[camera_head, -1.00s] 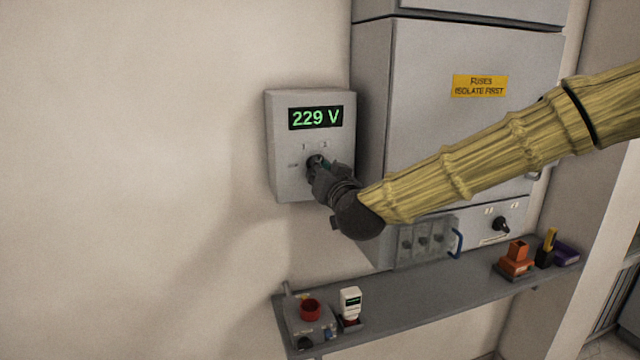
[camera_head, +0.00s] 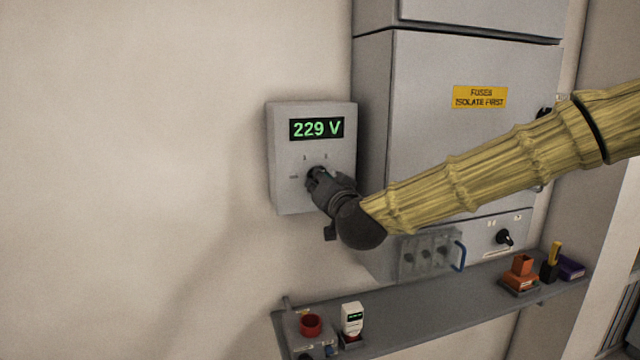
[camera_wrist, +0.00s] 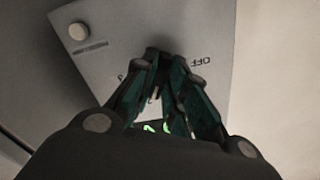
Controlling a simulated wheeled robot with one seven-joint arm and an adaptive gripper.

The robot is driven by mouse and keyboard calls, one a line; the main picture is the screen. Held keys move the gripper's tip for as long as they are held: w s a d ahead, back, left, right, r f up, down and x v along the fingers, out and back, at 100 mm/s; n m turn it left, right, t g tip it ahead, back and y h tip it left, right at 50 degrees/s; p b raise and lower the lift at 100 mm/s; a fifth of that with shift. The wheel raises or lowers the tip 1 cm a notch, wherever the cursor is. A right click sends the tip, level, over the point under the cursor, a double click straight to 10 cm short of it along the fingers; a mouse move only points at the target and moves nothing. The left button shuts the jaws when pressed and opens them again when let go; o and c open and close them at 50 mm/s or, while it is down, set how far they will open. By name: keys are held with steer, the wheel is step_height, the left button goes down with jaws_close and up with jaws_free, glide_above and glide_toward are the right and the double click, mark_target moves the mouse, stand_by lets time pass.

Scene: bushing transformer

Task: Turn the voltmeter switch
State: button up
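The voltmeter is a light grey wall box (camera_head: 285,190) with a green 229 V display (camera_head: 316,128). Its switch is a small dark knob low on the front, largely hidden by my fingers; it shows as a dark piece in the wrist view (camera_wrist: 153,54). My gripper (camera_head: 318,176) reaches it from the lower right. In the wrist view my gripper's green-black fingers (camera_wrist: 164,68) come together narrowly at the knob and appear shut on it. An OFF mark (camera_wrist: 201,61) is on the panel beside them. The knob's pointing direction is hidden.
A grey shelf (camera_head: 420,305) below carries a red-topped device (camera_head: 311,325), a white meter (camera_head: 352,318) and an orange item (camera_head: 522,268). The wall at left is clear.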

steer(key=o, duration=0.3)
steer(key=v, duration=1.2)
